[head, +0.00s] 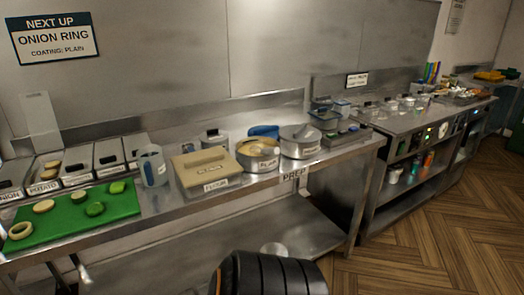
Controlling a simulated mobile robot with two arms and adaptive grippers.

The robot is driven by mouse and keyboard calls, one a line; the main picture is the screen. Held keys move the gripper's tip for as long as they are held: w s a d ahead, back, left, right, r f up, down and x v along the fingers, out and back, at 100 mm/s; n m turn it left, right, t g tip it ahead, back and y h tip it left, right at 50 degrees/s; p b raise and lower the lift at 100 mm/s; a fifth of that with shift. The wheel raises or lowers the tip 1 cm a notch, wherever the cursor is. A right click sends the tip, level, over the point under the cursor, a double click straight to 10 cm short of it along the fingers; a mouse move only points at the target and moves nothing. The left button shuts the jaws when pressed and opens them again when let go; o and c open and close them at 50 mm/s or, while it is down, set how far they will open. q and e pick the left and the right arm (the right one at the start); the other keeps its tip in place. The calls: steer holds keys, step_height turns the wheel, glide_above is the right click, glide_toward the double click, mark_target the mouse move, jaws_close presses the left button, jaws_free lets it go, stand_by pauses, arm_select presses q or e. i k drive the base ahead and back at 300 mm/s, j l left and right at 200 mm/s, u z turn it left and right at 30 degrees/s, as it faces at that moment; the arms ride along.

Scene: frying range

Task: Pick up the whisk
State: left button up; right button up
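I cannot make out a whisk anywhere in the head view. The steel prep counter (345,156) runs across the left and middle, where several containers stand. A round steel pot labelled PLAIN (258,164) holds something tan. A lidded steel pot (300,150) stands to its right. A tan-lidded box (201,170) and a clear measuring jug (152,166) stand to the left. Neither of my grippers shows clearly. A dark rounded part with an orange edge, probably mine, shows at the bottom middle.
A green cutting board (60,232) with sliced vegetables lies at the left, in front of labelled steel bins (75,168). A second counter (400,122) with pots and shelves stands at the right. Wooden floor (440,230) is open at the lower right.

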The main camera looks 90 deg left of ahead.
mark_target(273, 150)
steer(key=u, duration=2.75)
steer(key=i+l+u, duration=0.1)
steer(key=l, duration=0.2)
steer(key=i+l, duration=0.2)
steer(key=l, duration=0.15)
steer(key=u, duration=0.05)
